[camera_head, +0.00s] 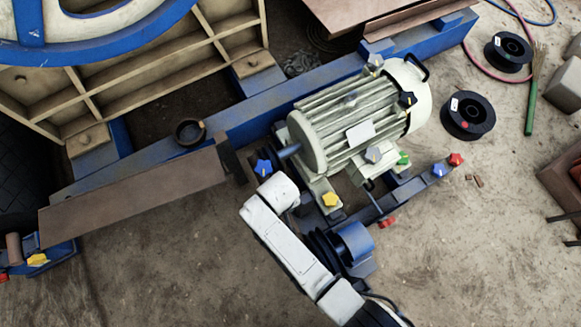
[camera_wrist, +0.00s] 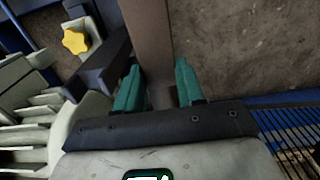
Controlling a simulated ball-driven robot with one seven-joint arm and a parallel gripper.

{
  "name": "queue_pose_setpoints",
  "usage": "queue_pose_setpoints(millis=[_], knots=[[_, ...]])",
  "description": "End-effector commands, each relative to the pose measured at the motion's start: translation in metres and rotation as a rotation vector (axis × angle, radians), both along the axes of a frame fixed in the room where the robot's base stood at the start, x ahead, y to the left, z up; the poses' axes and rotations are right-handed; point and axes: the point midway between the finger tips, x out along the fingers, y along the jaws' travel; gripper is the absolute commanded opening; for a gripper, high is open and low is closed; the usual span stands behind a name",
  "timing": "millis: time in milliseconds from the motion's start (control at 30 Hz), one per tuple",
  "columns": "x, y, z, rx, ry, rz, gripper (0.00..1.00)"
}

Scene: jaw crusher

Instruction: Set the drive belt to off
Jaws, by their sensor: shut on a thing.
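The drive belt (camera_head: 130,196) shows in the camera_head view as a long, flat brown band. It runs from the lower left towards the drive end of the grey-green ribbed motor (camera_head: 350,120). In the wrist view a brown strip (camera_wrist: 148,35), which looks like the belt, runs up from between the two green fingertips of my gripper (camera_wrist: 158,88). My gripper is shut on this strip. The fingers hide part of it. In the camera_head view I cannot make out my fingertips clearly; my white arm covers the floor below the motor.
A blue frame (camera_head: 245,118) runs behind the belt, with a blue-rimmed wheel (camera_head: 90,45) at the upper left. A yellow knob (camera_head: 330,199) sits by the motor's foot. Two black spools (camera_head: 467,116) lie at the right. The floor below the belt is clear.

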Motion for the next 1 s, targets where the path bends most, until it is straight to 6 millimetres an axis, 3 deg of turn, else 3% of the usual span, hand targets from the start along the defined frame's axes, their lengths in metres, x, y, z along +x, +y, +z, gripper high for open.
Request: queue_pose_setpoints(millis=[267, 300, 567, 833, 1000], knots=[[-0.003, 0.003, -0.004, 0.006, 0.003, -0.002, 0.0], [-0.003, 0.003, -0.004, 0.007, 0.002, -0.002, 0.4], [-0.003, 0.002, -0.003, 0.005, 0.002, -0.001, 0.64], [-0.002, 0.002, 0.0, 0.004, 0.001, -0.001, 0.64], [-0.001, 0.003, 0.021, 0.006, -0.001, -0.001, 0.64]])
